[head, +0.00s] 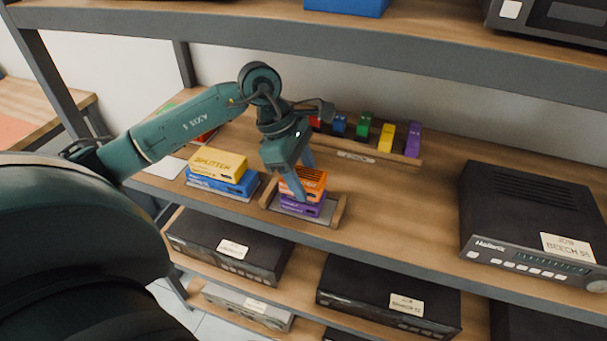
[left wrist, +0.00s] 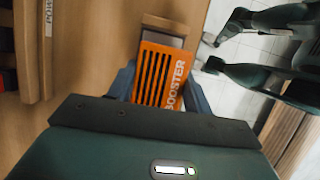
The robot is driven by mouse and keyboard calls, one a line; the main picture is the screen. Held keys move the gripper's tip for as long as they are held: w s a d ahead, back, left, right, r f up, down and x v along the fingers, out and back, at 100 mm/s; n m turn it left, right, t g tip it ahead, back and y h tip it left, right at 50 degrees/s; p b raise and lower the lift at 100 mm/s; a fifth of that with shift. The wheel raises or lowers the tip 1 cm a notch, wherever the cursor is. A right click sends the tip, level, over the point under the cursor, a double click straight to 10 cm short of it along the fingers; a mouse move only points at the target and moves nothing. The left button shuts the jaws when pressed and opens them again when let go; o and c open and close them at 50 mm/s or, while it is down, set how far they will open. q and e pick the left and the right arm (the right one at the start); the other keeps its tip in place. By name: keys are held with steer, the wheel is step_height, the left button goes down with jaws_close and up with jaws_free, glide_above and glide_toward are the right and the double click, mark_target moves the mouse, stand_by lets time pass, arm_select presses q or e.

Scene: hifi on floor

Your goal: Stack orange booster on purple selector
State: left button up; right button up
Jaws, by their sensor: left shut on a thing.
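The orange booster (head: 311,178) is a small box with dark slots on top. It sits directly above the purple selector (head: 301,207), which stands in a small wooden-sided tray (head: 337,212) on the shelf. My left gripper (head: 303,183) comes down from above, with its fingers on either side of the orange booster, shut on it. In the left wrist view the orange booster (left wrist: 162,75) shows its slots and "BOOSTER" lettering between the fingers. The two boxes look touching or nearly so; a tiny gap cannot be ruled out.
A yellow splitter box (head: 218,164) lies on a blue box (head: 222,186) left of the tray. A rack of coloured pieces (head: 370,158) stands behind. A black hifi unit (head: 530,215) is at the right. An upper shelf (head: 300,40) overhangs; the shelf between tray and hifi unit is clear.

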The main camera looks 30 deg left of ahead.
arm_select(q)
steer(key=shift+f+b, duration=0.5)
steer(key=shift+b, duration=0.1)
arm_select(e)
steer(key=shift+f, duration=0.5)
arm_select(q)
steer(key=o, duration=1.1)
steer(key=b+v, duration=0.1)
steer(key=v, duration=0.6)
steer(key=shift+a+r, duration=0.15)
steer(key=shift+r, duration=0.1)
arm_select(e)
steer(key=shift+w+a+r+y, duration=0.3)
steer(key=shift+a+r, duration=0.2)
steer(key=shift+r, duration=0.1)
steer(key=shift+s+f, duration=0.1)
steer(key=shift+s, duration=0.1)
